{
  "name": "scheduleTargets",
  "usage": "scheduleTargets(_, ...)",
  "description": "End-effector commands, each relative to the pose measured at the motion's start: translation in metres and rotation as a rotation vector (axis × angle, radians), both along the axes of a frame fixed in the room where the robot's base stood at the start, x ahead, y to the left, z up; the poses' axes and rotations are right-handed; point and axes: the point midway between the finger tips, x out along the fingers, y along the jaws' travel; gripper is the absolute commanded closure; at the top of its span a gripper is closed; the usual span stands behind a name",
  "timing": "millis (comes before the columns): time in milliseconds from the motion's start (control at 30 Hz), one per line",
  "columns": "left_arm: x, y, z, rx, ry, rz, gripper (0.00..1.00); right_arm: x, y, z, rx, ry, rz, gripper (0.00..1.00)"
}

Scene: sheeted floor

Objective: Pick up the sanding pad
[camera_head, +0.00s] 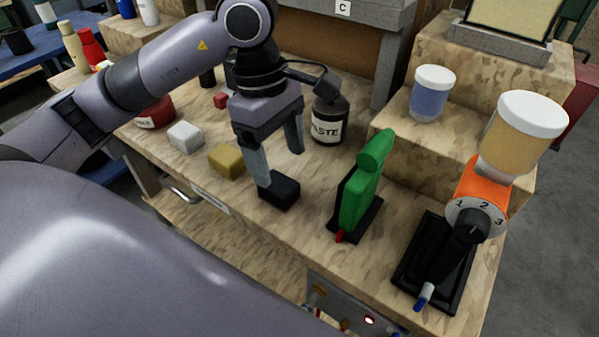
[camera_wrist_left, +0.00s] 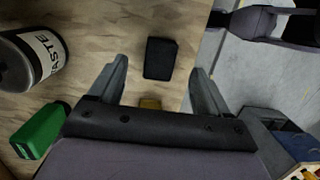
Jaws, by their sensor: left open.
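A small black block (camera_head: 281,191), which looks like the sanding pad, lies flat on the wooden bench near its front edge. My left gripper (camera_head: 280,167) is directly above it, pointing down, with its fingers apart and nothing held. In the left wrist view the black block (camera_wrist_left: 160,58) shows between the two open fingertips (camera_wrist_left: 160,68). One finger hides part of the block in the head view, and I cannot tell whether it touches. A yellow block (camera_head: 227,161) and a white block (camera_head: 186,137) lie to its left. My right gripper is not in view.
A dark can marked "ASTE" (camera_head: 330,122) stands behind the black block. Wooden steps (camera_head: 462,122) rise at the right. A small red block (camera_head: 221,100) lies behind.

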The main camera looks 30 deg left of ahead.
Motion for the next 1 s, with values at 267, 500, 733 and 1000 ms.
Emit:
scheduleTargets(267,0.001,0.008,-0.016,0.049,-0.015,0.002,0.22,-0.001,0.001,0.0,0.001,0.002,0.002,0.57)
scheduleTargets(500,-0.006,0.005,-0.045,0.046,-0.012,0.002,0.22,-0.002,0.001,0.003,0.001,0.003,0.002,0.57)
scheduleTargets(733,-0.006,0.002,-0.068,0.043,-0.015,0.002,0.22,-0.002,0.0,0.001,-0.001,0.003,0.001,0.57)
scheduleTargets(1000,-0.005,0.002,-0.068,0.044,-0.017,0.003,0.39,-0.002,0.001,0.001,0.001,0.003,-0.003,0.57)
